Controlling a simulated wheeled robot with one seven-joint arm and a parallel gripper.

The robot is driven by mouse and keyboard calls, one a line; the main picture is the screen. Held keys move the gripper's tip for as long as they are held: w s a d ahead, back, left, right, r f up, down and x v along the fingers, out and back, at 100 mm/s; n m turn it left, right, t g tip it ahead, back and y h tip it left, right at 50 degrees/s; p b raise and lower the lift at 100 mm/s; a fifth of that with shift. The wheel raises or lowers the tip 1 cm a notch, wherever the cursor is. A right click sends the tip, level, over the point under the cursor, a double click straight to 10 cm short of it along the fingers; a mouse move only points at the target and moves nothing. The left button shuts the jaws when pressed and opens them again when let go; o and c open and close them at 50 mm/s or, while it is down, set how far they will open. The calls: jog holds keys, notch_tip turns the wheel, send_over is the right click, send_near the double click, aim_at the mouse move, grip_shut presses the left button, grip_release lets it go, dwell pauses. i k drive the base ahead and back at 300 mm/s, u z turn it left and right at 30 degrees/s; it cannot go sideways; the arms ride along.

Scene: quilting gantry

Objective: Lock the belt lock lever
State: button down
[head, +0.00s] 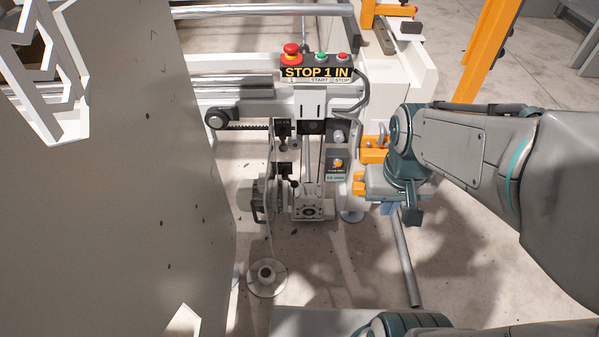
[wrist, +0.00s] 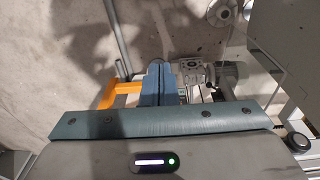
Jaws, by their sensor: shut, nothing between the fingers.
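On the machine's end, small black clamp-like parts (head: 284,168) sit on an upright strip, with small dark knobs beside them. I cannot tell for certain which part is the belt lock lever, or its position. My gripper (head: 387,208) is to the right of these parts, next to an orange bracket, with its fingers mostly hidden in the head view. In the wrist view, the two blue-grey fingers (wrist: 164,85) are together with nothing between them. They point toward the motor and gearbox area, and the lever is not clearly visible there.
A control box (head: 316,73) with a red stop button is above. A grey motor (head: 257,199) and gearbox (head: 308,206) sit below the rail. The orange bracket (head: 373,156) is close to my gripper. A large pale panel (head: 110,190) fills the left. Open floor lies below.

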aim_at(295, 185)
jog(key=u, duration=0.05)
jog(key=k, duration=0.5)
jog(key=i, duration=1.2)
jog(key=u, duration=0.65)
